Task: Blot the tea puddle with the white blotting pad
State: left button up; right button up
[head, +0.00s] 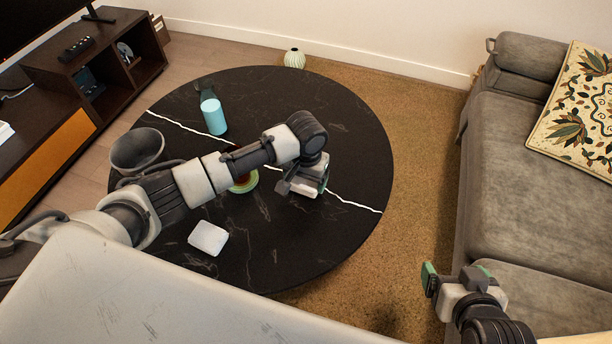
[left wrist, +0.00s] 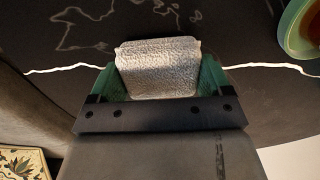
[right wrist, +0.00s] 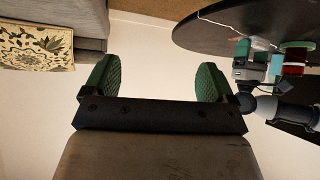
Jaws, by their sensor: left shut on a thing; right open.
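The white blotting pad (left wrist: 158,68), pale and textured, is between the green fingers of my left gripper (left wrist: 158,78), which is shut on it. In the head view my left gripper (head: 305,187) is over the right-centre of the black round table (head: 350,150); I cannot tell whether the pad touches the top. I cannot make out the tea puddle; faint pale outlines on the table look like marble veins. My right gripper (head: 457,274) is open and empty, off the table near the sofa; its spread fingers show in the right wrist view (right wrist: 153,85).
A green dish with reddish-brown contents (left wrist: 300,30) is partly behind my left arm in the head view. The sofa (head: 530,190) is at right.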

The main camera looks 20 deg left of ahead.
pick_arm(q)
jog(key=shift+r+p, duration=0.35)
jog(key=shift+p, duration=0.05)
jog(key=shift+r+p, duration=0.25)
jog(key=shift+p, duration=0.1)
notch_tip(320, 180, up, 3)
jog(key=p, duration=0.3)
jog(key=shift+f+p, duration=0.1)
jog(key=shift+p, duration=0.2)
pick_arm(e)
jog(key=s+d+f+g+h, duration=0.2)
jog(key=s+d+g, duration=0.1)
jog(key=s+g, duration=0.4)
pick_arm(q)
jog(key=shift+f, duration=0.1)
jog(key=shift+r+p, duration=0.55)
jog(key=shift+p, duration=0.1)
jog(key=shift+r+p, duration=0.45)
jog(key=shift+p, duration=0.2)
pick_arm(e)
jog(key=s+x, duration=0.2)
jog(key=x, duration=0.8)
jog(key=shift+a+f, duration=0.4)
jog(key=shift+f, duration=0.25)
jog(key=shift+w+r, duration=0.1)
jog(key=shift+r, duration=0.1)
